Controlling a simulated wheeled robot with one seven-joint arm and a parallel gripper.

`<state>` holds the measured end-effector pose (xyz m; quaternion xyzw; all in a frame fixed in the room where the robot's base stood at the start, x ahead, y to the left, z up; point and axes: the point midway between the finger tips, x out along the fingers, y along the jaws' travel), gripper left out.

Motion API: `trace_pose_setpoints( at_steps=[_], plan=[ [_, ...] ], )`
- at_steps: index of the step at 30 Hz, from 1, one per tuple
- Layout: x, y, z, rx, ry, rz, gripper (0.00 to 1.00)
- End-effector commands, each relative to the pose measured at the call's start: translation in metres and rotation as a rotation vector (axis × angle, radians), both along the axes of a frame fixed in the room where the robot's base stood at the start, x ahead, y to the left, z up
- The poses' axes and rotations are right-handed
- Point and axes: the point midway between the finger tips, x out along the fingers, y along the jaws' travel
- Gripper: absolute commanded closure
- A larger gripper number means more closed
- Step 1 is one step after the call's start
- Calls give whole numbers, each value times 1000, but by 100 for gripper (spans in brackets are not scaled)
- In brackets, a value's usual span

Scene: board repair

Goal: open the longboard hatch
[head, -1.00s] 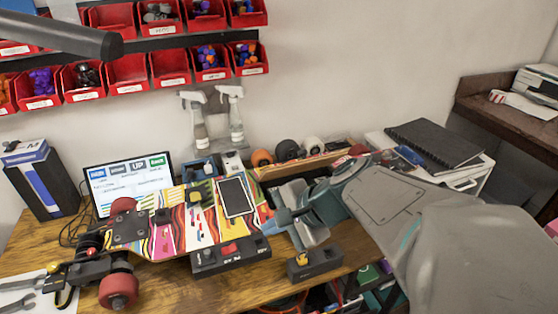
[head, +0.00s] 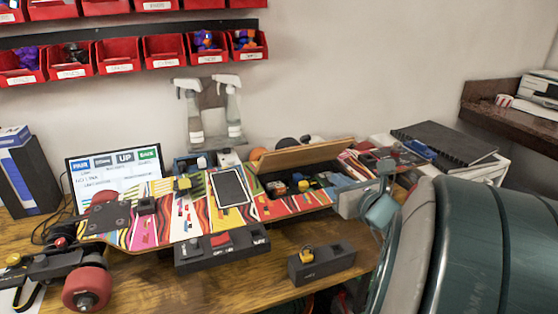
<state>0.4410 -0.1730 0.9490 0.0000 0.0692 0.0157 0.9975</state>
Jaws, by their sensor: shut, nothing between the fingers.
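The longboard (head: 155,222) lies across the bench with its colourful striped deck up. Its hatch lid (head: 308,155) is raised at the back edge, with its bare wooden underside showing. The open compartment (head: 265,205) under it holds several small coloured parts. My gripper (head: 345,196) is at the right end of the compartment, in front of the lid. It is shut and empty. The fingertips are hard to make out, and I cannot tell whether they touch the deck.
A phone-like device (head: 230,187) lies on the deck. A dark holder (head: 220,250) stands in front of the board, with a small black block (head: 320,263) to its right. A screen (head: 115,172) and spray bottles (head: 228,105) stand behind. Red bins (head: 120,55) hang on the wall.

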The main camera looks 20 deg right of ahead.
Motion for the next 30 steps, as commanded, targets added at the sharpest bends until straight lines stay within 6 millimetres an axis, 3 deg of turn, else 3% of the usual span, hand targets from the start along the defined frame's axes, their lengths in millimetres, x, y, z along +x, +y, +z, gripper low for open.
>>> trace_pose_setpoints(
  at_steps=[9, 12, 19, 30],
  plan=[
    [68, 3, -12, 0, 2, 4, 100],
    [82, 3, 2, -4, -1, 4, 100],
    [98, 4, 13, -2, 0, 2, 100],
    [100, 4, 15, -3, 0, 2, 100]
  ],
)
